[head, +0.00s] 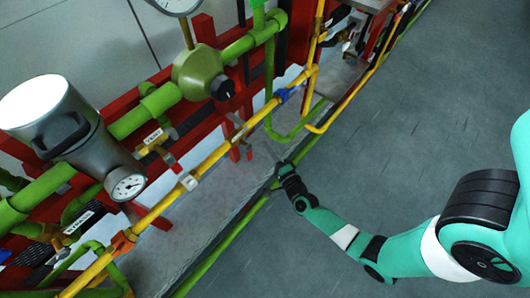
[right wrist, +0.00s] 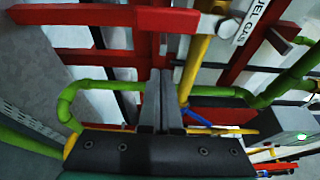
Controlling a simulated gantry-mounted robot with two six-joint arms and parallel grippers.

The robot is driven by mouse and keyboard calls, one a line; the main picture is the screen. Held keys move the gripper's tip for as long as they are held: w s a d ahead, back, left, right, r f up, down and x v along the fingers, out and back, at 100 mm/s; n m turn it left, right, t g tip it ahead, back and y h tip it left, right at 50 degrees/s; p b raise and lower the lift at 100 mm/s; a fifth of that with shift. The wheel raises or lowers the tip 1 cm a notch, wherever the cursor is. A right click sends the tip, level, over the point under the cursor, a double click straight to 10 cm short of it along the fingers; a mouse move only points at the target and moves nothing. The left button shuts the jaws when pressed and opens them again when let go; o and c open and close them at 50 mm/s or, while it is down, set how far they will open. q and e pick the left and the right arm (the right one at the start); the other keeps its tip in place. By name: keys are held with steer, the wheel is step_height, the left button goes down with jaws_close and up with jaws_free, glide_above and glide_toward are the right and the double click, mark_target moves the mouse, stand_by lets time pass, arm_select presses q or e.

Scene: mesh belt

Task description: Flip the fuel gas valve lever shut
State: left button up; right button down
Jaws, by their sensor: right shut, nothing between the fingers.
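My right gripper (head: 280,167) is low in front of the pipe rack in the head view, below the yellow pipe (head: 211,159). In the right wrist view its two dark fingers (right wrist: 161,78) are together and empty, pointing up toward the red frame. A white label (right wrist: 246,24) with part of "FUEL GAS" readable is at the upper right there, apart from the fingers. A grey bar-like handle (right wrist: 281,40) is right of the label; I cannot tell whether it is the fuel gas valve lever or how it is turned. My left gripper is not in view.
The red frame (head: 205,32), a green round regulator (head: 197,72) and a grey canister with a gauge (head: 70,125) stand along the left. A green pipe (right wrist: 100,84) bends close left of the fingers. Open grey floor (head: 400,140) lies to the right.

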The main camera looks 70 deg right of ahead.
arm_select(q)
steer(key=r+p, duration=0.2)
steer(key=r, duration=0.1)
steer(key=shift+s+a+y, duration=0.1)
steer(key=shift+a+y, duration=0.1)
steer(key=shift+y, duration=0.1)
arm_select(e)
steer(key=v, duration=0.9)
steer(key=shift+a, duration=0.4)
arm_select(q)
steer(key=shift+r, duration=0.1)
arm_select(e)
steer(key=shift+d, duration=0.1)
